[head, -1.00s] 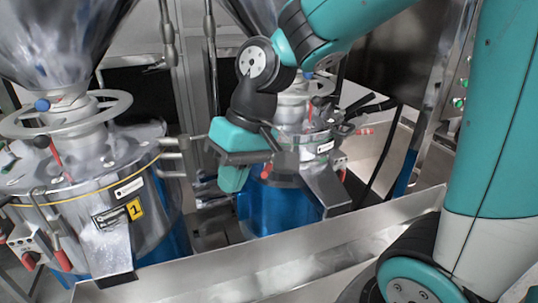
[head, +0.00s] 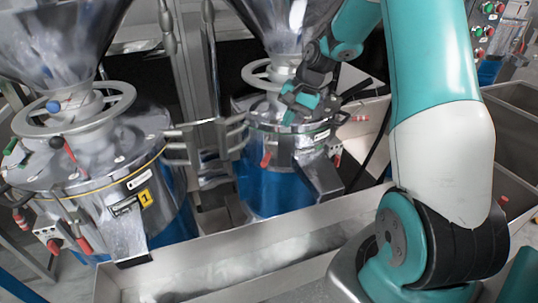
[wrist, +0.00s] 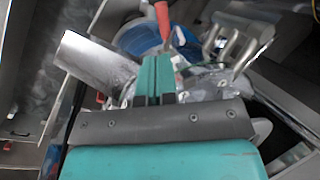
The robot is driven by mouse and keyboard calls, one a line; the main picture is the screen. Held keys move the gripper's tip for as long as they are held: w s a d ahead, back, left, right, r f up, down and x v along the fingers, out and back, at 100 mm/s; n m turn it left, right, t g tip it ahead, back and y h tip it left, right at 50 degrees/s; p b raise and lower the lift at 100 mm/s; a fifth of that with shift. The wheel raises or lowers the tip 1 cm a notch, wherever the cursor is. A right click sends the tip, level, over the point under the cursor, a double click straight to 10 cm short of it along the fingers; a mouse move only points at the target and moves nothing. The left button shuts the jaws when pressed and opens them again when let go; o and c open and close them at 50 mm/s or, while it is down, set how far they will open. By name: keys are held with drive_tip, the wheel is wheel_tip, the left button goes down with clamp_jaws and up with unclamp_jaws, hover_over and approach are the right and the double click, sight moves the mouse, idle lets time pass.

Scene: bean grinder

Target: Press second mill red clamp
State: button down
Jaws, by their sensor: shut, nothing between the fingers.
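The second mill (head: 262,190), a steel top over a blue body, stands in the middle of the head view. Its red clamp (head: 266,159) hangs at the front of its lid rim. The red clamp also shows at the top of the wrist view (wrist: 163,20), just beyond my fingertips. My gripper (head: 290,112) is over the mill's lid, a little above and right of the red clamp. In the wrist view its teal fingers (wrist: 155,62) are together with nothing between them. I see no clear contact with the clamp. The wrist view is blurred.
The first mill (head: 97,200), marked with a yellow 1, stands at the left with its own red-handled clamps. A steel trough (head: 265,262) runs in front of both mills. The second mill's chute (head: 318,176) sticks out toward it. Grey bins (head: 512,120) stand at the right.

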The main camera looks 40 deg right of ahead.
sight(266, 162)
drive_tip(key=p+x, duration=0.3)
drive_tip(key=x, duration=0.9)
drive_tip(key=shift+a+p, duration=0.15)
drive_tip(key=shift+p, duration=0.25)
drive_tip(key=shift+w+a+f, duration=0.1)
drive_tip(key=shift+a+f, duration=0.05)
drive_tip(key=shift+f, duration=0.4)
drive_tip(key=shift+f, duration=0.1)
